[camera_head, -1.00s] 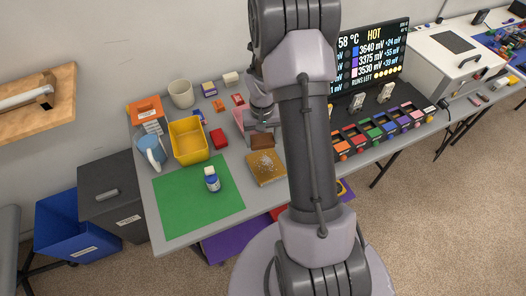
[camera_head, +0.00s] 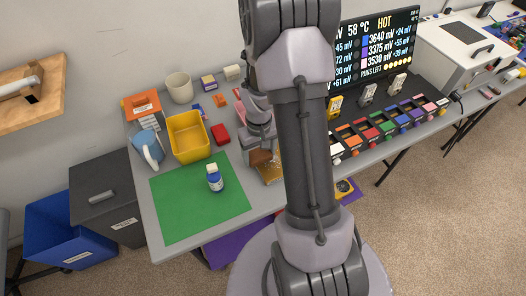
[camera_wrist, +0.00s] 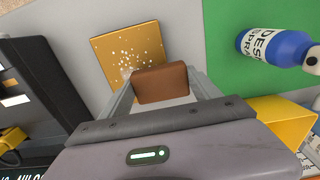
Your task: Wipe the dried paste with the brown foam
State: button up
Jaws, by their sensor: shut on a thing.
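My gripper (camera_wrist: 160,88) is shut on the brown foam (camera_wrist: 160,82), a small block held between its two fingers. The foam also shows in the head view (camera_head: 261,157). A tan square plate (camera_wrist: 106,65) lies on the table just beyond the foam, and it shows partly in the head view (camera_head: 269,173). Dried paste (camera_wrist: 127,52) shows on the plate as pale specks and a whitish smear. The foam overlaps the plate's near edge in the wrist view; I cannot tell whether it touches. My arm hides part of the plate in the head view.
A blue-and-white bottle (camera_head: 214,179) stands on a green mat (camera_head: 190,214) left of the plate. A yellow bin (camera_head: 188,138) and a red block (camera_head: 220,134) are farther back. A row of coloured compartments (camera_head: 380,127) and a lit display (camera_head: 376,50) are at the right.

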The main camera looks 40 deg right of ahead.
jog(key=shift+f+b, duration=0.65)
jog(key=shift+f, duration=0.1)
jog(key=shift+r, duration=0.1)
jog(key=shift+s+d+r+p, duration=0.1)
jog(key=shift+s+d+p, duration=0.05)
jog(key=shift+d, duration=0.45)
jog(key=shift+s+d+p, duration=0.15)
jog(key=shift+d, duration=0.45)
jog(key=shift+w+a+f+b, duration=0.1)
jog(key=shift+w+a+b, duration=0.1)
jog(key=shift+a, duration=0.4)
jog(key=shift+w+a+f+b, duration=0.1)
jog(key=shift+a+b, duration=0.05)
jog(key=shift+a, duration=0.45)
jog(key=shift+s+d+r, duration=0.1)
jog(key=shift+s+d, duration=0.05)
jog(key=shift+d, duration=0.45)
jog(key=shift+s+d, duration=0.15)
jog(key=shift+d, duration=0.45)
jog(key=shift+w+a, duration=0.25)
jog(key=shift+a, duration=0.85)
jog(key=shift+s+d, duration=0.25)
jog(key=shift+d, duration=0.85)
jog(key=shift+w+a, duration=0.15)
jog(key=shift+a, duration=0.45)
jog(key=shift+w+a, duration=0.15)
jog(key=shift+a, duration=0.45)
